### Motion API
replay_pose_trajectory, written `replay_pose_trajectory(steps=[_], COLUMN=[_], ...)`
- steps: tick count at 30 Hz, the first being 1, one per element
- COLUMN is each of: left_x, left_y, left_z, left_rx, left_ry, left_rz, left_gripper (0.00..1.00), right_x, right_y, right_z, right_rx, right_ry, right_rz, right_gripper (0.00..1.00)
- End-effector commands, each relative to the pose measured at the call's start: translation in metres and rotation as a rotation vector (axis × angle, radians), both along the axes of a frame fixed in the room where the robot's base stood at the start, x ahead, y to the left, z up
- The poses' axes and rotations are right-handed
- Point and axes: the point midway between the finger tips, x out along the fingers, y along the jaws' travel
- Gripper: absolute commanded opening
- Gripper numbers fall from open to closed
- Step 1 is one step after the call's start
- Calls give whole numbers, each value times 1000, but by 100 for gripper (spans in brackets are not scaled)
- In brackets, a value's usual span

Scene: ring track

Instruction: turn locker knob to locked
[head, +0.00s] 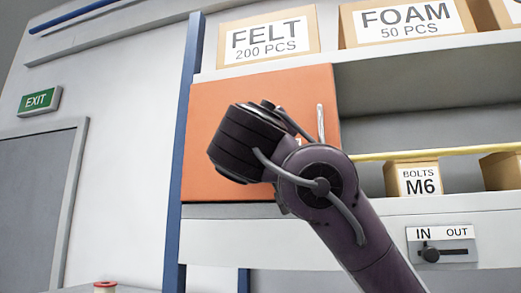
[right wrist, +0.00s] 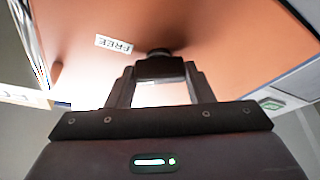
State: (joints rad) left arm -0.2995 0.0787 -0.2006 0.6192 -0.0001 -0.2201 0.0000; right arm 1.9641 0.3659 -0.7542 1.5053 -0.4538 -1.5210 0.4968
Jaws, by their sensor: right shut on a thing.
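The orange locker door (head: 225,95) fills the middle of the head view, closed under the shelf, with a pale upright handle (head: 320,122) near its right edge. My right arm covers much of the door there and hides the knob and my fingertips. In the right wrist view the dark knob (right wrist: 159,53) stands out from the orange door (right wrist: 225,45). My right gripper (right wrist: 160,75) is shut on the knob. A white label reading FREE (right wrist: 114,44), upside down, is beside it. My left gripper is in neither view.
Boxes marked FELT (head: 268,38) and FOAM (head: 405,20) stand on the upper shelf. A BOLTS M6 box (head: 416,180) sits on the lower shelf, right of my arm. An IN/OUT slider panel (head: 441,245) is below it. A grey door (head: 35,200) is at left.

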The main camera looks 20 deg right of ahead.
Motion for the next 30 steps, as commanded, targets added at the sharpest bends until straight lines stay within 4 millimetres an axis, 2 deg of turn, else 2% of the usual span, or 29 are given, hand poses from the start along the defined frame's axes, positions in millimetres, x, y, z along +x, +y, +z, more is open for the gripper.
replay_pose_trajectory(steps=[8,30], left_x=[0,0], left_y=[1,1], left_z=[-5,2], left_rx=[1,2], left_ry=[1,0], left_rz=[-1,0], left_gripper=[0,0], right_x=[0,-1], right_y=[1,1], right_z=[0,2], right_rx=[-215,-749], right_ry=[148,505], right_rz=[5,2], right_gripper=[24,24])
